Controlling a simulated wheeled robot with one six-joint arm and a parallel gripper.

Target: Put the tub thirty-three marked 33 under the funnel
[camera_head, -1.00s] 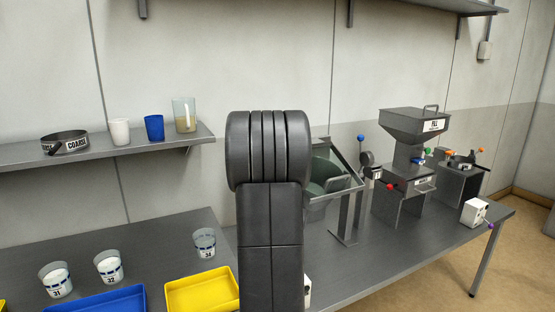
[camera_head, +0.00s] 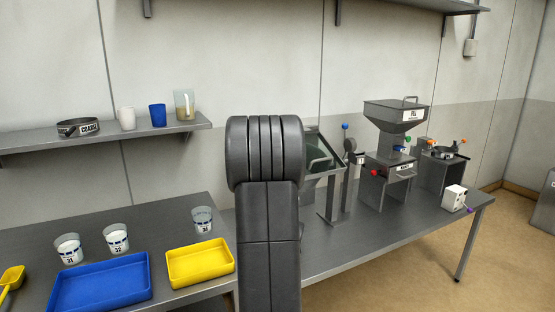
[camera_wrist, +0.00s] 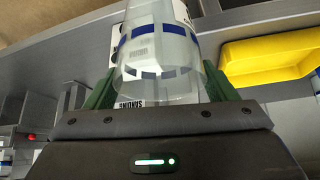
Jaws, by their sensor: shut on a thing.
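In the wrist view my gripper (camera_wrist: 158,92) has its green fingers shut on a clear tub (camera_wrist: 158,52) with blue bands. I cannot read a number on this tub. In the head view my own arm hides the gripper and the held tub. The grey funnel-shaped hopper (camera_head: 395,112), with a white label that seems to read FILL, stands on the right of the bench above a grey stand (camera_head: 375,190). Three other tubs stand on the left of the bench: 31 (camera_head: 69,249), 32 (camera_head: 117,239) and one that looks like 34 (camera_head: 202,220).
A blue tray (camera_head: 100,285) and a yellow tray (camera_head: 200,262) lie on the left of the bench. A glass-fronted hood (camera_head: 322,150) stands behind my arm. A white box (camera_head: 454,198) sits near the right end. A shelf (camera_head: 180,126) holds cups and a sieve.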

